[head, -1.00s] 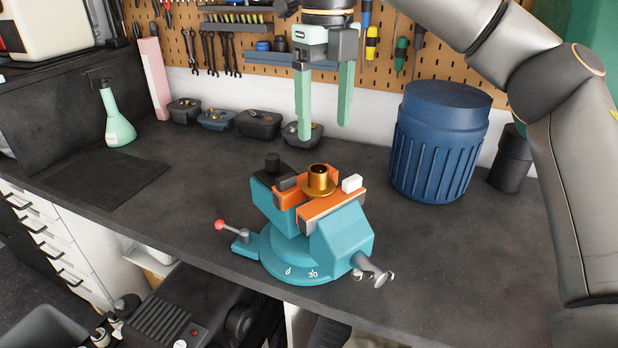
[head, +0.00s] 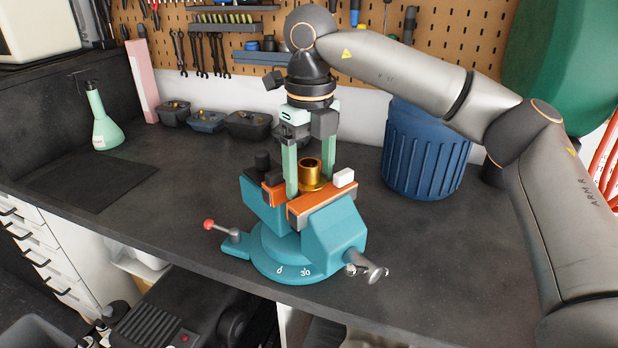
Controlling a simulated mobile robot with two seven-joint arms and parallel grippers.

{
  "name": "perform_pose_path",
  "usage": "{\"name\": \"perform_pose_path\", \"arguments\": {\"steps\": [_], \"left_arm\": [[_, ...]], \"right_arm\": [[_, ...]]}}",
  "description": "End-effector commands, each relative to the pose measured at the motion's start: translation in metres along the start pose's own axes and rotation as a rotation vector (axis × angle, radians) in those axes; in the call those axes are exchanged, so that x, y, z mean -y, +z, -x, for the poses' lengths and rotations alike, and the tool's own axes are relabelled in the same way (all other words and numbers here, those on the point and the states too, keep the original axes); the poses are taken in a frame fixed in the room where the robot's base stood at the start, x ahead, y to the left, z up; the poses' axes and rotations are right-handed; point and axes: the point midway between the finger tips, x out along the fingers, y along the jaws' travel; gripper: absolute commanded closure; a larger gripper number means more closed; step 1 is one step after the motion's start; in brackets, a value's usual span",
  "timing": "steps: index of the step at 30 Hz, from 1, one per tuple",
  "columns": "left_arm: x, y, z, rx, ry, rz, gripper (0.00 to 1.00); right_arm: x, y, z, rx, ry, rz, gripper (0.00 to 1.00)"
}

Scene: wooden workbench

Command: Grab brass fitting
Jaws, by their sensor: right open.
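The brass fitting (head: 311,174) stands upright between the orange jaws of the teal vise (head: 335,240) on the workbench. My right gripper (head: 308,185) points straight down over the vise with its two pale green fingers apart. One finger is left of the fitting and the other is behind it to the right, partly hidden by it. The fingertips are about level with the vise jaws; I cannot tell whether they touch the fitting. My left gripper is not in the head view.
A blue ribbed bin (head: 424,150) stands to the right behind the vise. Small dark parts bins (head: 247,124) line the back wall, and a green spray bottle (head: 104,130) stands at the left. The vise has a red-knobbed lever (head: 209,225).

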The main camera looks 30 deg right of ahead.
Motion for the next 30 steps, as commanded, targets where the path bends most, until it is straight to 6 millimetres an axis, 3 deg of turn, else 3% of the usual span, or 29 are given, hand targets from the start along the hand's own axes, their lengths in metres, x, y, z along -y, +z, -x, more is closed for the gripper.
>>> {"name": "perform_pose_path", "arguments": {"steps": [4, 22, 30], "left_arm": [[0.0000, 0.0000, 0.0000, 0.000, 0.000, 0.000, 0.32], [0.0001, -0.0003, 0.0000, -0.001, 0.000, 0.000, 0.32], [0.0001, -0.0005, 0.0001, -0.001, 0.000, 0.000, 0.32]], "right_arm": [[-0.0001, 0.0000, 0.0002, 0.000, 0.000, 0.000, 0.26], [-0.0003, 0.0001, 0.0009, 0.001, 0.000, 0.001, 0.94], [-0.0004, 0.0003, 0.0021, 0.002, 0.000, 0.001, 0.95]]}}
